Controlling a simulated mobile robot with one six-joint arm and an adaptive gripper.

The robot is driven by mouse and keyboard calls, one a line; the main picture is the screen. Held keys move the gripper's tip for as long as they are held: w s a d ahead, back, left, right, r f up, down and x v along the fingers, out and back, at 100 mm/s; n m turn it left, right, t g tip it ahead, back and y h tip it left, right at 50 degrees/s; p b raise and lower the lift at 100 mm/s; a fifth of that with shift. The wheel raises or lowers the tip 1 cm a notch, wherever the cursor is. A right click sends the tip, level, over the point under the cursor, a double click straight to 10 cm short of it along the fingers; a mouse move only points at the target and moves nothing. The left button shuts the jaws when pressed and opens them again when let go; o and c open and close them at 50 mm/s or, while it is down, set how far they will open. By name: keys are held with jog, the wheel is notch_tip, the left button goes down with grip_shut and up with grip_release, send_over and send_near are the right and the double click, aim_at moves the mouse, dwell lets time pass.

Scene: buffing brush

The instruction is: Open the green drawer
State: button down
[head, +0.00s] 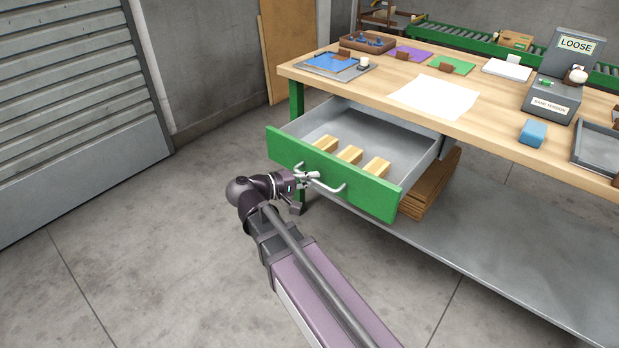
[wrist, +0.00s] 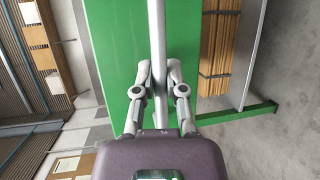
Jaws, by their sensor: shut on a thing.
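The green drawer (head: 370,192) under the workbench stands pulled out, with its grey inside showing. Several light wooden blocks (head: 349,154) lie in it behind the front panel. A silver bar handle (head: 329,186) runs along the green front. My gripper (head: 310,176) is at the left part of this handle. In the wrist view, the two fingers of my gripper (wrist: 159,76) are shut on the handle (wrist: 157,30), one finger on each side of the bar, in front of the green panel (wrist: 115,65).
The wooden workbench (head: 460,122) holds a blue clipboard, coloured cards, white paper, a grey box marked LOOSE (head: 553,98) and a blue block (head: 532,132). Stacked brown boards (head: 432,185) lie on the lower shelf beneath the drawer. The floor at left (head: 130,240) is clear.

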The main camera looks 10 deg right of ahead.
jog(key=shift+d, duration=0.15)
jog(key=c, duration=0.7)
grip_release()
jog(key=shift+s, duration=0.1)
jog(key=shift+s, duration=0.15)
